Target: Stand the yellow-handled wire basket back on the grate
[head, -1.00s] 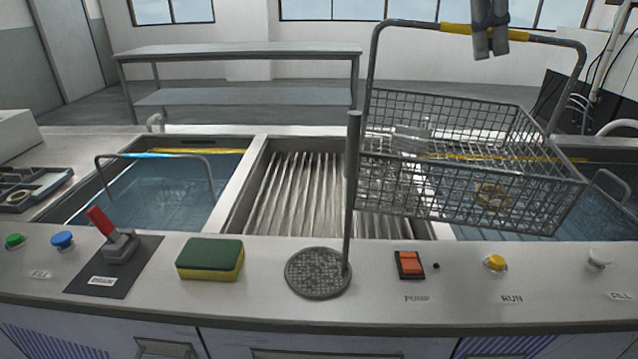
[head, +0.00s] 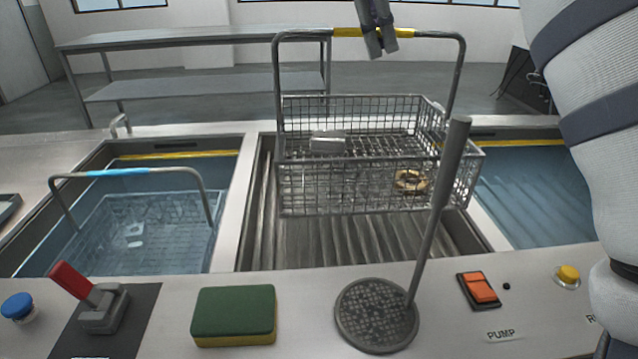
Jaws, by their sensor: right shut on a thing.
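The yellow-handled wire basket (head: 350,190) hangs upright over the ribbed grate (head: 330,240) between the two tanks. My right gripper (head: 381,50) is shut on the yellow part of its tall handle. The basket holds a brass-coloured ring (head: 411,180) and a pale metal block (head: 327,142). Its floor appears above the grate, but the exact gap cannot be told. My left gripper is not in view.
A blue-handled basket (head: 140,240) sits in the left water tank. The right tank (head: 535,190) holds water. A sponge (head: 234,314), red lever (head: 72,281) and orange pump switch (head: 482,288) line the front panel.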

